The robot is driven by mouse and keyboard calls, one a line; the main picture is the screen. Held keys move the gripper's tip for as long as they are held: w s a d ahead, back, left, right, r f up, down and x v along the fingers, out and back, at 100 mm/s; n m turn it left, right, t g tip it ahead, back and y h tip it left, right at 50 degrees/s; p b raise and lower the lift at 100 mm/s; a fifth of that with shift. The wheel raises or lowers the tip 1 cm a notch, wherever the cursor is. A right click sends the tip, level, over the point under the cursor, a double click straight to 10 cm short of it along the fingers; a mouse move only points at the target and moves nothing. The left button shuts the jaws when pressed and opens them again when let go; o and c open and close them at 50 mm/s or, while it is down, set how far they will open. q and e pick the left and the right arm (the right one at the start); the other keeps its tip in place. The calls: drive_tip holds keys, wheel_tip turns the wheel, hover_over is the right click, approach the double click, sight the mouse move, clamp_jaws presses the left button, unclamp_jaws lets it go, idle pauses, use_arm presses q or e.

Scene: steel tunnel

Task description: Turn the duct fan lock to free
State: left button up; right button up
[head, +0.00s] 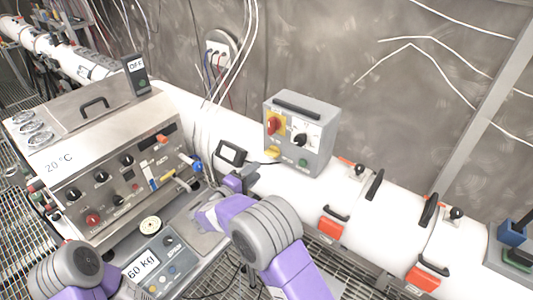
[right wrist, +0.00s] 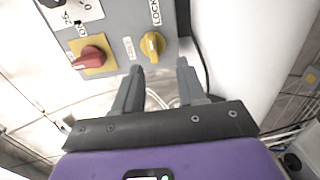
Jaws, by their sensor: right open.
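The duct fan lock is a yellow knob (right wrist: 152,45) on a grey control box (head: 287,103). In the right wrist view it sits between a label reading LOCKED and a smaller one that seems to read FREE. Its grip seems to point toward the LOCKED side. In the head view the yellow knob (head: 272,152) is low on the box's front. My right gripper (head: 251,172) is just left of and below the box. Its two fingers (right wrist: 158,75) are spread and empty, with the knob just beyond the tips, apart from them. My left gripper is not in view.
A red knob (right wrist: 89,57) on a yellow plate is beside the lock. The box also has a black knob (head: 299,140) and a green button (head: 302,162). The box stands on a white duct (head: 375,215). A steel instrument case (head: 75,125) stands at the left.

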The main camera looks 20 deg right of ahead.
sight(269, 156)
drive_tip(key=x, duration=0.2)
drive_tip(key=r+p+x, duration=0.1)
drive_tip(key=x, duration=0.4)
drive_tip(key=shift+w+d+r, duration=0.1)
drive_tip(key=shift+w+r, duration=0.05)
drive_tip(key=shift+w, duration=0.05)
clamp_jaws()
